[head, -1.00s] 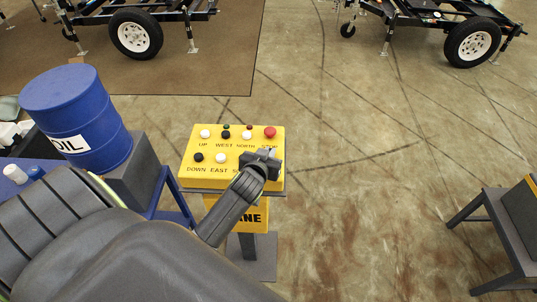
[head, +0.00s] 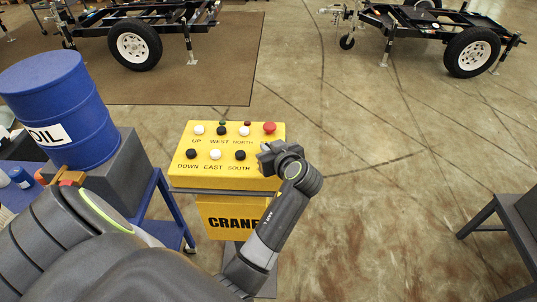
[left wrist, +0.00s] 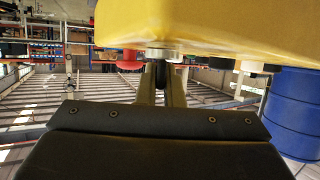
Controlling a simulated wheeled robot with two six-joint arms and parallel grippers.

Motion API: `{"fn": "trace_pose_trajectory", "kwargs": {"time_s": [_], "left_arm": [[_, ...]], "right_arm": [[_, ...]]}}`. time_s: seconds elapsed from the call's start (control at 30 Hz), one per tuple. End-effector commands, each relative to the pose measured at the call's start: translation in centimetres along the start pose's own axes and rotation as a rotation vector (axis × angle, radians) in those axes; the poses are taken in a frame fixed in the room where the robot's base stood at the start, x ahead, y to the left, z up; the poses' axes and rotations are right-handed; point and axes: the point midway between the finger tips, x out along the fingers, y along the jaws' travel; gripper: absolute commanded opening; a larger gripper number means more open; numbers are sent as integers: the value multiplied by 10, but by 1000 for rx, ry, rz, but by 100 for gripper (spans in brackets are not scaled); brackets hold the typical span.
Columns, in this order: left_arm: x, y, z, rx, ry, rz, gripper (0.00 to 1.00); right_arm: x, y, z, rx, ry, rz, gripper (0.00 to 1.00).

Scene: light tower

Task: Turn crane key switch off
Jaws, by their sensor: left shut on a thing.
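The yellow crane control box (head: 215,180) stands on its pedestal left of centre in the head view. Its top carries white and black buttons and a red stop button (head: 269,128). My left gripper (head: 266,157) is at the right part of the box's top, below the stop button. In the left wrist view the key switch (left wrist: 163,54) shows as a silver collar on the yellow face. The left gripper's fingers (left wrist: 162,75) are closed around a dark piece at this collar, the key. In the head view the gripper hides the key. My right gripper is not seen.
A dark stand (head: 505,225) is at the right edge. Wheeled trailers (head: 440,35) are at the back. The floor right of the box is clear.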

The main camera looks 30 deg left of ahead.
Motion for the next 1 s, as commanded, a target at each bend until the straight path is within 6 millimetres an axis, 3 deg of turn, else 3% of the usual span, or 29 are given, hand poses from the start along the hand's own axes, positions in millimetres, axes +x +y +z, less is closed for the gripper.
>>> {"fn": "trace_pose_trajectory", "kwargs": {"time_s": [0.2, 0.7, 0.73, 0.87, 1.0], "left_arm": [[0, 1, 3, -21, -5, -52, 0], [0, 0, 2, -26, -6, -67, 0], [0, 0, 2, -26, -6, -67, 11], [0, 0, 2, -26, -5, -66, 28], [0, 0, 1, -26, -4, -66, 29]], "right_arm": [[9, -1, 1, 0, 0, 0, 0], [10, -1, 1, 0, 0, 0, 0], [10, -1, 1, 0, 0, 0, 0], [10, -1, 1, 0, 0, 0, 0], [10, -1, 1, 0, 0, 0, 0]]}}
